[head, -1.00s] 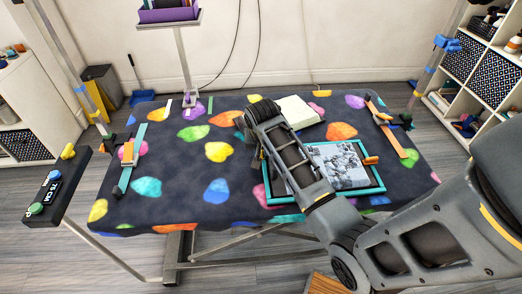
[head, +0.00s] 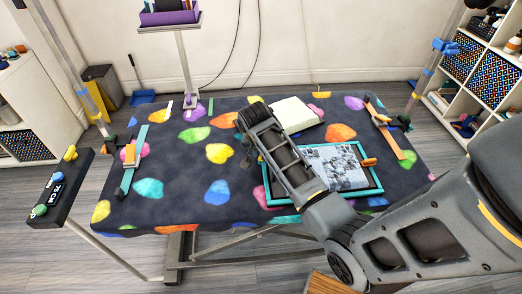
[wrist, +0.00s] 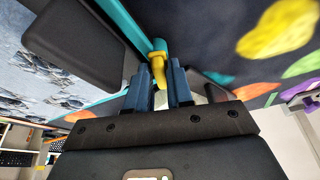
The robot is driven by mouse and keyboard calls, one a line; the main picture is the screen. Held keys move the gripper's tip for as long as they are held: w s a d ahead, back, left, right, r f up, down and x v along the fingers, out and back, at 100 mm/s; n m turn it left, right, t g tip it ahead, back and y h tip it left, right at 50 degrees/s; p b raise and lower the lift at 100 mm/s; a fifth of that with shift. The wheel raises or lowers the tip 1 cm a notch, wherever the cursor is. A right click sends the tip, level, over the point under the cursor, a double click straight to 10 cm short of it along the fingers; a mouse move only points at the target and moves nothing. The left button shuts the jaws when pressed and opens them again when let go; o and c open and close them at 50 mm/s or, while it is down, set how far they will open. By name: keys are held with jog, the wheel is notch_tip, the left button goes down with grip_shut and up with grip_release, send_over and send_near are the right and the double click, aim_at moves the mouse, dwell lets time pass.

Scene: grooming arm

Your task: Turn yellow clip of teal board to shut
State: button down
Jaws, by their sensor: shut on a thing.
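The teal board (head: 268,192) lies on the patterned table with a grey picture in it. An orange clip (head: 369,162) sits at its right edge in the head view. In the wrist view the yellow clip (wrist: 158,64) stands at the teal edge (wrist: 128,24). My gripper (wrist: 160,74) has its blue fingers on both sides of this clip and is shut on it. In the head view my arm covers the board's left part, and the yellow clip is hidden there.
A cream block (head: 293,115) lies behind the board. A black control box (head: 58,190) is off the left edge. The table's left middle is free.

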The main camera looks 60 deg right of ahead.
jog(key=shift+w+r, duration=0.1)
jog(key=shift+m+g, duration=0.4)
jog(key=shift+m, duration=0.9)
jog(key=shift+m+g, duration=0.5)
jog(key=shift+m, duration=1)
jog(key=shift+m+g, duration=0.3)
jog(key=shift+m, duration=1.1)
